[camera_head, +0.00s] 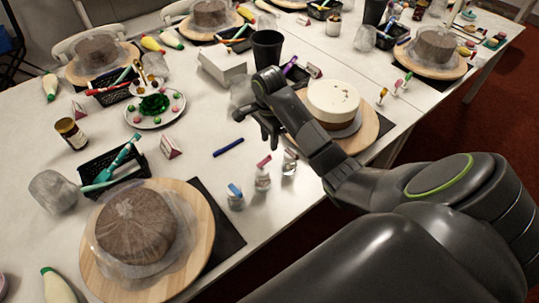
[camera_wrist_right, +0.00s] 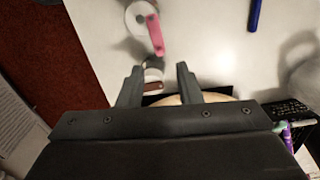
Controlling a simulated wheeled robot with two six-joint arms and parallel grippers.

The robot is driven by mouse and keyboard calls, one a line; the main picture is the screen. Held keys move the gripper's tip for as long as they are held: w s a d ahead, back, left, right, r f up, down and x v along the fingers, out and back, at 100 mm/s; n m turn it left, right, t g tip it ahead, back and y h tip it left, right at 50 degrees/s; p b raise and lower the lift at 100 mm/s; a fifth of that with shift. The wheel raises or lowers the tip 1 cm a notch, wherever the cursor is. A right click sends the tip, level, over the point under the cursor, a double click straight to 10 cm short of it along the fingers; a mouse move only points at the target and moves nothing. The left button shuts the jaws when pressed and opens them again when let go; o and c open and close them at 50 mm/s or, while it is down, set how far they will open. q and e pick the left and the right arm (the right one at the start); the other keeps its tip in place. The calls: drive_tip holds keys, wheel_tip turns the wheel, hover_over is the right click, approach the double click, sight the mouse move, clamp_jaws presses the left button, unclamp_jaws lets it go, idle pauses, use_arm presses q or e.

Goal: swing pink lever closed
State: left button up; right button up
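The pink lever (camera_head: 264,160) sits on top of a small clear bottle (camera_head: 262,179) in the head view, tilted up and angled to one side. In the right wrist view the pink lever (camera_wrist_right: 155,35) stands out across the edge of its round white top (camera_wrist_right: 137,17). My right gripper (camera_head: 262,122) is over the table beyond the bottles, with its fingers pointing down. In the right wrist view the right gripper (camera_wrist_right: 157,82) has its fingers apart with nothing held between them, and the lever is ahead of them. My left gripper is not in view.
A bottle with a blue lever (camera_head: 235,191) and one with a brown lever (camera_head: 290,156) flank the pink one. A blue marker (camera_head: 228,147) lies nearby. A white cake (camera_head: 333,99) on a wooden turntable stands beside my right arm; a wrapped brown cake (camera_head: 135,225) is front left.

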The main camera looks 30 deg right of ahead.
sight(270, 155)
wheel_tip(270, 155, down, 5)
drive_tip(key=b, duration=0.3)
drive_tip(key=shift+r, duration=0.15)
drive_tip(key=shift+f+b, duration=0.3)
drive_tip(key=shift+f, duration=0.15)
clamp_jaws()
